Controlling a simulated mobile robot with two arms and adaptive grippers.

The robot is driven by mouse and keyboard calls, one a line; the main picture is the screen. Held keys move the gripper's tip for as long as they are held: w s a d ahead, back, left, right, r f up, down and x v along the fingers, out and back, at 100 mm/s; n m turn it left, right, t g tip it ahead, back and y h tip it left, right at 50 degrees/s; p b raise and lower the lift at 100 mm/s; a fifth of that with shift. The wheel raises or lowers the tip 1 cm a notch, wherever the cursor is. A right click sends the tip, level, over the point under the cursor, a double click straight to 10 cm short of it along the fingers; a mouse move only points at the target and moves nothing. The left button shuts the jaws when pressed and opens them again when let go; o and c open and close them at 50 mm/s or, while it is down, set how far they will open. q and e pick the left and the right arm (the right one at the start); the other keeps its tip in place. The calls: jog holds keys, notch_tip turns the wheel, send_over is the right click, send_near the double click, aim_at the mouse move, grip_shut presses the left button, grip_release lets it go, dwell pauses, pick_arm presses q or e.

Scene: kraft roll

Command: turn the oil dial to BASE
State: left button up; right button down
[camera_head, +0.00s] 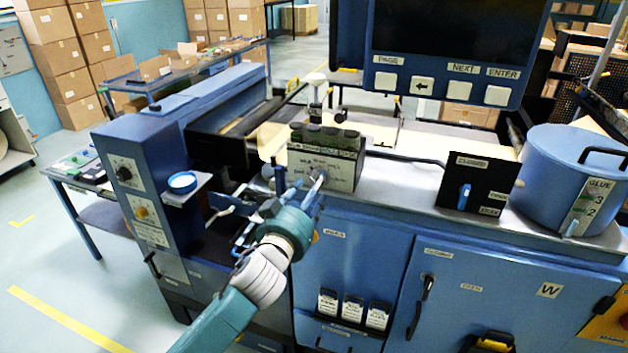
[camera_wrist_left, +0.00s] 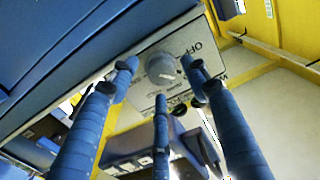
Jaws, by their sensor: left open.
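In the left wrist view, a round grey dial (camera_wrist_left: 160,68) with a pale mark sits on a light plate (camera_wrist_left: 128,118). The word OFF can be read beside it; the other lettering is partly hidden. My left gripper (camera_wrist_left: 160,80) is open, its blue fingers spread around the dial, with no clear contact visible. In the head view, my left gripper (camera_head: 296,192) is at the front of a small labelled box (camera_head: 334,171) on the machine. The fingers partly cover the box front and the dial there. The dial's exact setting cannot be told. My right gripper is out of view.
Right are a black lever panel (camera_head: 478,184) and glue pot (camera_head: 575,170). A screen console (camera_head: 440,50) hangs above.

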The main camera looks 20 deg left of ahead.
pick_arm(q)
jog(key=shift+w, duration=0.75)
jog(key=c, duration=1.1)
jog(key=shift+c, duration=0.2)
